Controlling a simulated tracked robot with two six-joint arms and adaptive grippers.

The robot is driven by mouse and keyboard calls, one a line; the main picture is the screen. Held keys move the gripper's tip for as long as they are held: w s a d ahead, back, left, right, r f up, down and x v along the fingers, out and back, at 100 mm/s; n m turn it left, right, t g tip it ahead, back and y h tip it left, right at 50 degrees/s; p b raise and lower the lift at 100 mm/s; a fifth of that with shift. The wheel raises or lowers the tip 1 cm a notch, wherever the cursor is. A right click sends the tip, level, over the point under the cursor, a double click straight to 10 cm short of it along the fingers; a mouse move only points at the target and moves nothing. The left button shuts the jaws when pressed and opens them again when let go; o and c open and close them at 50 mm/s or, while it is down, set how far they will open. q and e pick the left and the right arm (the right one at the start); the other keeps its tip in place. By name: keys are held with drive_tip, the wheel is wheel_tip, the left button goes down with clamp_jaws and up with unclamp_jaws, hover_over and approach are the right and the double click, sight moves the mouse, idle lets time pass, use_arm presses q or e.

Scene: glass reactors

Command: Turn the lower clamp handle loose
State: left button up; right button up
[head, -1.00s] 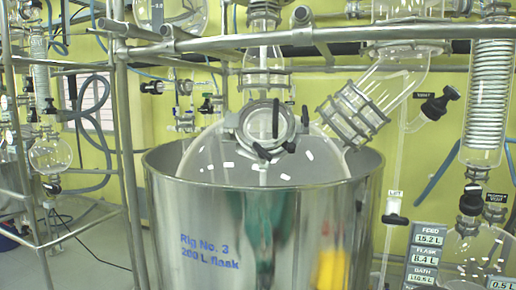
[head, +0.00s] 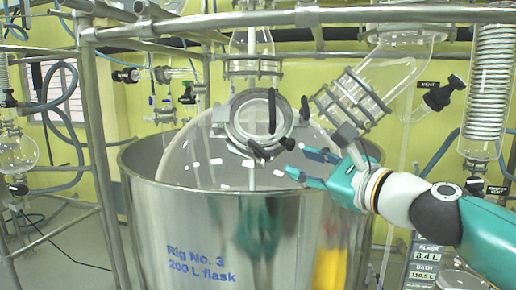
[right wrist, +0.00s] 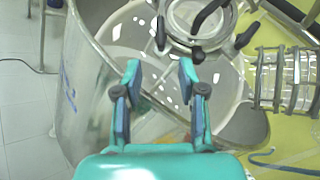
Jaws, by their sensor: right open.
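The round glass port (head: 262,120) on the flask's lid has a metal clamp ring with several black handles. A lower black handle (head: 258,149) hangs at the ring's bottom, and another (head: 287,143) sits just to its right. In the right wrist view a black handle (right wrist: 198,55) shows just ahead of the right fingertip, with another (right wrist: 161,32) to its left. I cannot tell which one is the task's handle. My right gripper (head: 297,161) is open and empty, right of and slightly below the handles; it also shows in the wrist view (right wrist: 160,68). My left gripper is not in view.
The steel bath (head: 190,222) surrounds the glass flask, its rim below my right gripper. A clamped glass side neck (head: 350,98) stands above and close to my right gripper. A metal rail (head: 400,14) crosses above.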

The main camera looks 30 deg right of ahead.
sight(261, 150)
drive_tip(key=w+p, duration=0.1)
drive_tip(key=w, duration=1.4)
drive_tip(key=shift+f, duration=0.1)
clamp_jaws()
